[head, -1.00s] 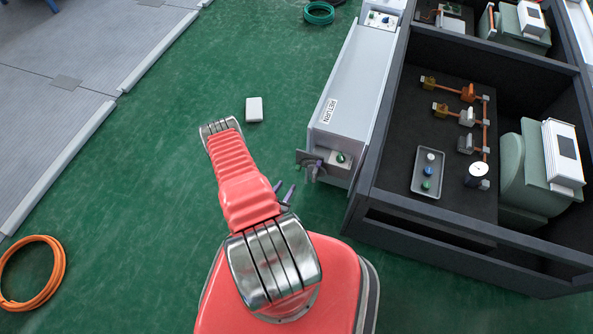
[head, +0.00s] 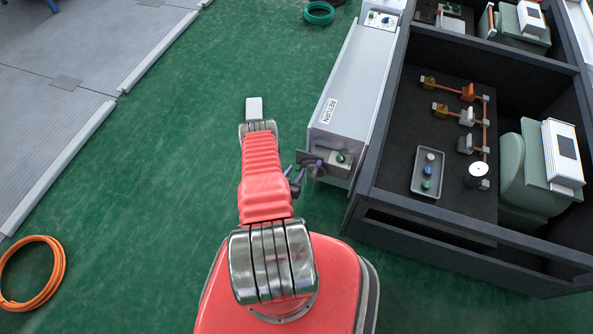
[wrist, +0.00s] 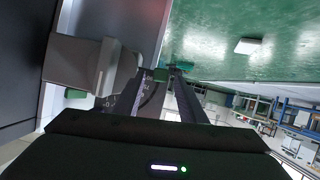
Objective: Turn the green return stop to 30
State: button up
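The white duct labelled RETURN (head: 345,85) has a dark plate with a grey handle (head: 316,168) at its near end, and a small green-topped knob (head: 340,158) beside it. In the wrist view a large grey handle (wrist: 92,65) fills the left, beside a dark curved scale (wrist: 150,98) with pale marks. A small green block (wrist: 160,75), which looks like the green stop, sits at the scale's far end. My gripper (head: 295,173) is close to the plate's left side. Its fingers (wrist: 172,80) look apart, with nothing held between them.
A dark-walled bay right of the duct holds a tray (head: 414,186) with several knobs and a pale green machine (head: 520,165). A white block (head: 254,107) lies on the green floor. An orange hose (head: 60,275) lies at left.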

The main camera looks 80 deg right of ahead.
jog(key=shift+s+d+f, duration=0.1)
jog(key=shift+d+f, duration=0.15)
jog(key=shift+d, duration=0.3)
jog(key=shift+c, duration=0.4)
grip_shut()
